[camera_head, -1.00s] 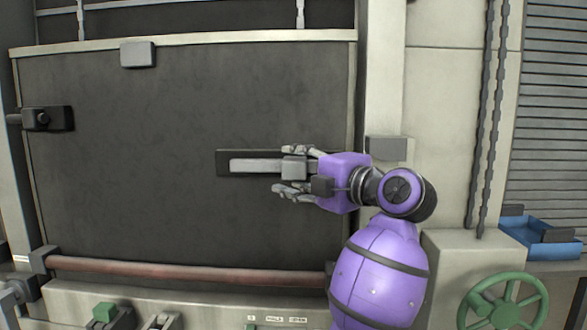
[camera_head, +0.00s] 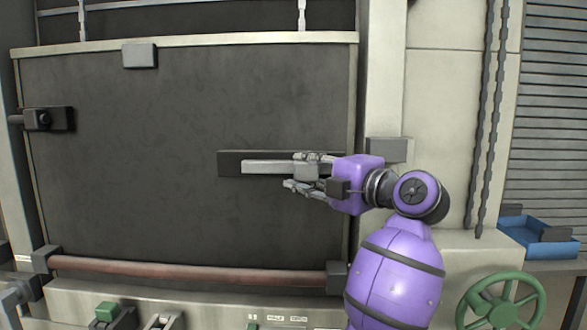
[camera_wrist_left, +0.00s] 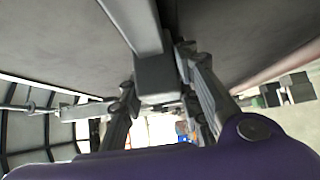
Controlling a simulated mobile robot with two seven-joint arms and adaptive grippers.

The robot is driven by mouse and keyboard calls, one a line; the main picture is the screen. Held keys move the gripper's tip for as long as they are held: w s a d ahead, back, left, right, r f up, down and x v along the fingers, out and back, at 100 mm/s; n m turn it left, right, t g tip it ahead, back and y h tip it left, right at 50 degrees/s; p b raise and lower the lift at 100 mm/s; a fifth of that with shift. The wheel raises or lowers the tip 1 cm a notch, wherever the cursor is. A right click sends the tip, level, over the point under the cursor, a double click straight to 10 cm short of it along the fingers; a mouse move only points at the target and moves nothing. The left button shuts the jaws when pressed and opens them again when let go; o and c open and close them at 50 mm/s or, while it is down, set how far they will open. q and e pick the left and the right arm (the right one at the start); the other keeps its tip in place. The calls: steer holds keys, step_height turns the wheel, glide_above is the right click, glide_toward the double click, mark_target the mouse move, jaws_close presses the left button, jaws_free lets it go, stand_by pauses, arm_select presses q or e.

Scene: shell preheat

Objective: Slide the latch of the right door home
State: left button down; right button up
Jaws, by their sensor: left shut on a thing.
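The latch is a pale bar (camera_head: 265,168) lying level on a dark backing plate (camera_head: 229,164) on the large dark door panel (camera_head: 170,210). A grey block (camera_head: 306,171) stands on the bar's right part. My left gripper (camera_head: 300,173) comes from the right, shut on this block with one finger above and one below. In the left wrist view the bar (camera_wrist_left: 133,22) runs up from the block (camera_wrist_left: 157,76), which sits between my fingers. A grey keeper block (camera_head: 388,150) is on the pale post to the right, apart from the bar. My right gripper is not in view.
A reddish rail (camera_head: 190,272) crosses below the panel. A green handwheel (camera_head: 502,305) and a blue tray (camera_head: 538,237) are at the lower right. A dark bracket (camera_head: 45,119) is on the panel's left edge.

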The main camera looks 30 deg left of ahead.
arm_select(q)
steer(key=w+d, duration=0.1)
steer(key=d, duration=0.1)
steer(key=w+d, duration=0.1)
steer(key=d, duration=0.1)
steer(key=shift+w, duration=0.2)
steer(key=c, duration=1.7)
jaws_free()
steer(key=o, duration=0.4)
steer(key=shift+w+d, duration=0.1)
steer(key=shift+d, duration=0.1)
glide_toward(329, 171)
steer(key=s+d, duration=0.2)
steer(key=d, duration=0.1)
steer(key=shift+s+d+r, duration=0.1)
steer(key=shift+s+r, duration=0.1)
steer(key=shift+r, duration=0.05)
